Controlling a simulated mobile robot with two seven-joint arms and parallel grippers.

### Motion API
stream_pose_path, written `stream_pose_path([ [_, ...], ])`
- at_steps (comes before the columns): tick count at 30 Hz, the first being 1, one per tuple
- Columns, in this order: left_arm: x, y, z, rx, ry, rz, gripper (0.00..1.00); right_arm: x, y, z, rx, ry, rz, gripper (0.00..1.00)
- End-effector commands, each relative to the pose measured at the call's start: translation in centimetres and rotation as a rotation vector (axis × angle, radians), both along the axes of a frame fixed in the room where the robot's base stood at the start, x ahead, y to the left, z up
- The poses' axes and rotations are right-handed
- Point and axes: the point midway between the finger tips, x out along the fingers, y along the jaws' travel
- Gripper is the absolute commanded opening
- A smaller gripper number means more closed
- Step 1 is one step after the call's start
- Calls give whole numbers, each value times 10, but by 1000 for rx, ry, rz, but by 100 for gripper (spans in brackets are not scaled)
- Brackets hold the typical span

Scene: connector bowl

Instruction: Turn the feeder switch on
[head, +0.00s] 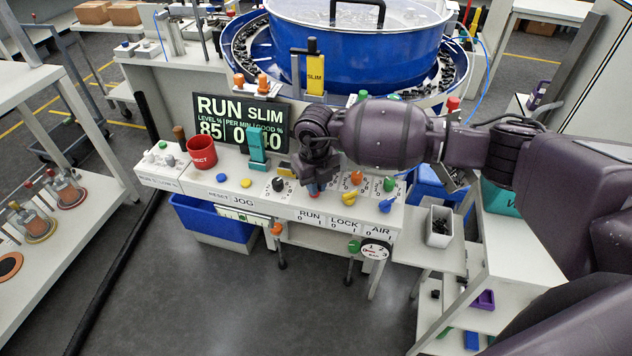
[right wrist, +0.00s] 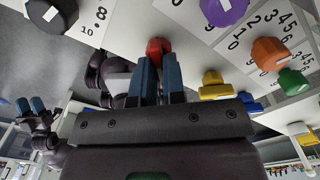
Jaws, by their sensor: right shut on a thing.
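A white control panel (head: 235,194) carries several coloured knobs and switches. My right gripper (head: 313,188) is low over its middle, pointing down. In the right wrist view its two blue fingers (right wrist: 159,78) are shut on a red knob (right wrist: 157,46), one finger on each side. The arm hides most of that knob in the head view. No label readable here names a feeder switch, so I cannot tell if the red knob is it. My left gripper (right wrist: 31,107) shows small at the left of the right wrist view, its fingers apart and empty.
A black knob (head: 279,185) is left of my right gripper; orange (head: 356,177), green (head: 389,184) and blue (head: 386,205) controls are to its right. A red cup (head: 201,151) and the RUN SLIM display (head: 241,105) stand behind. A large blue bowl (head: 355,45) is at the back.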

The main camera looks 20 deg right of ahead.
Motion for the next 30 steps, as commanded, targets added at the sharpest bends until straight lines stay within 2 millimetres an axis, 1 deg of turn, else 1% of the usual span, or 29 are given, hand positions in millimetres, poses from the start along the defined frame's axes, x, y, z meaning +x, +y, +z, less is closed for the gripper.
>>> stream_pose_path([
  [11, 2, -1, 1, -1, -4, 0, 43, 1, 0, 0, 1, -1, -6, 0],
  [12, 2, -1, 1, -2, -4, -1, 43, 1, 0, 0, 1, -1, -5, 17],
  [16, 2, -1, 1, -1, -4, 0, 43, 0, 0, 0, 1, -1, -5, 36],
  [25, -2, 0, 0, -1, 2, 2, 43, 0, 0, 2, 0, -1, -4, 36],
  [28, -3, 0, -1, -2, 5, 3, 43, 1, 0, 9, 1, -2, -3, 36],
  [30, -3, 0, 0, -2, 4, 3, 43, 1, 0, 18, 2, -4, -2, 36],
])
